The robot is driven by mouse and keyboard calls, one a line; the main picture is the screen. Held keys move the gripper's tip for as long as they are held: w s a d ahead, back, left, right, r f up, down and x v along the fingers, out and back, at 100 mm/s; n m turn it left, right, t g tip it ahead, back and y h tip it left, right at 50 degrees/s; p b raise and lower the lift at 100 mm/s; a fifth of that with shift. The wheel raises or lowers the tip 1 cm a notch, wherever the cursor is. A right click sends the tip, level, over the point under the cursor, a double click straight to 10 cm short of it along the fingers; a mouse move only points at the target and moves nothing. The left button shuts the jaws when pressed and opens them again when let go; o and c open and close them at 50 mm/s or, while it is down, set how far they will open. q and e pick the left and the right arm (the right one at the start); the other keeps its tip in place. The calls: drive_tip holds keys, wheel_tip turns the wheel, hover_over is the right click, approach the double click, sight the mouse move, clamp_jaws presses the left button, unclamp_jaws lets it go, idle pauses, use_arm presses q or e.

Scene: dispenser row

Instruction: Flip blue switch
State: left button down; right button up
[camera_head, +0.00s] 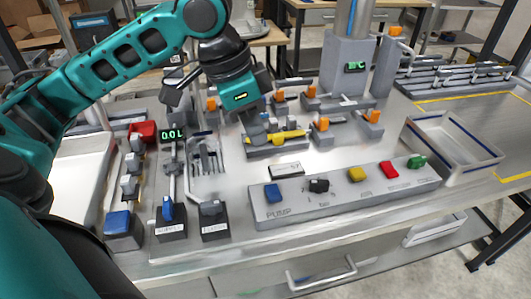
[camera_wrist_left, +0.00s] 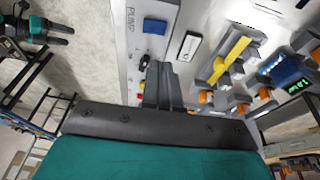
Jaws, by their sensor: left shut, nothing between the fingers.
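A blue switch (camera_head: 273,193) sits at the left end of a grey panel, above the printed word PUMP. It also shows near the top of the left wrist view (camera_wrist_left: 155,26). My left gripper (camera_head: 258,132) is shut and empty. In the head view it appears behind the blue switch, near a yellow bar (camera_head: 288,137), apart from the switch. In the left wrist view its closed fingers (camera_wrist_left: 158,75) point towards the panel. My right gripper (camera_wrist_left: 58,32) shows small at the upper left of that view, its fingers apart; it is outside the head view.
A black switch (camera_head: 319,186), yellow (camera_head: 357,174), red (camera_head: 389,169) and green (camera_head: 416,162) ones share the panel. Other blue parts stand at left, on a grey block (camera_head: 118,222) and a dark block (camera_head: 168,208). A white tray (camera_head: 440,150) stands at right. Several orange-handled parts stand behind.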

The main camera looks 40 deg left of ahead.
use_arm(q)
drive_tip(key=v, duration=0.3)
drive_tip(key=shift+w+a, duration=0.1)
drive_tip(key=shift+a, duration=0.05)
idle(0.5)
